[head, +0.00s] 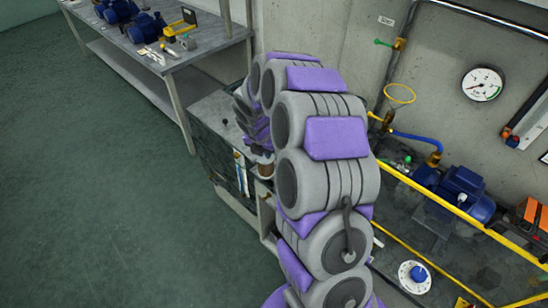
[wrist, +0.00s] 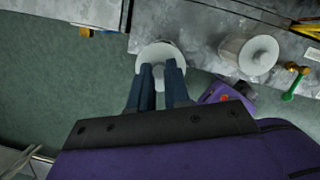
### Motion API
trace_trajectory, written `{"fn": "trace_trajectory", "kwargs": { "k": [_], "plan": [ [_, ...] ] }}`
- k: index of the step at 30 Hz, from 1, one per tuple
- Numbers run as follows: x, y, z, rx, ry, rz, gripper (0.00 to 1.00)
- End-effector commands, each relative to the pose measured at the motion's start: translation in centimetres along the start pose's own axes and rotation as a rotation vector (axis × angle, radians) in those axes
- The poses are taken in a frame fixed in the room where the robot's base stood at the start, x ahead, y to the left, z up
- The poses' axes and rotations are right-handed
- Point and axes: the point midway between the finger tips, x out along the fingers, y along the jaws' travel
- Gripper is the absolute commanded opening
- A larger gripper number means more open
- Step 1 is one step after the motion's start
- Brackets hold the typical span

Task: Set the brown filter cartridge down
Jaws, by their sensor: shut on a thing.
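The brown filter cartridge (head: 265,171) shows as a small brown piece below the end of my arm in the head view, mostly hidden by the arm. In the wrist view a round white end cap (wrist: 160,52) sits between the two dark fingers of my gripper (wrist: 163,72), and I take it to be the cartridge's top. My gripper is shut on it. It is at the front edge of a grey speckled worktop, with green floor below. I cannot tell whether its underside touches anything.
A second white-capped cylinder (wrist: 258,56) stands on the worktop (wrist: 205,22) to the right of the held one. A blue pump (head: 462,192) and yellow rail are at the right. A metal bench (head: 185,58) with blue pumps and tools stands at the back left. The green floor (head: 90,180) is clear.

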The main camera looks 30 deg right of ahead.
Motion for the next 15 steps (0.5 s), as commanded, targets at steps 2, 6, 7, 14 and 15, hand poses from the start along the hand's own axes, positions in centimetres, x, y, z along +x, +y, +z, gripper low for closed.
{"fn": "trace_trajectory", "kwargs": {
  "k": [2, 6, 7, 14, 15],
  "plan": [
    [0.8, -1.0, 1.3, 0.006, 0.002, 0.000, 0.00],
    [1.2, -1.9, 2.6, 0.003, 0.003, -0.002, 0.00],
    [1.2, -1.9, 2.7, 0.002, 0.002, -0.002, 0.00],
    [2.8, -2.0, 2.4, -0.001, 0.001, -0.005, 0.00],
    [3.4, -2.0, 2.2, 0.000, 0.001, -0.004, 0.00]
  ]
}}
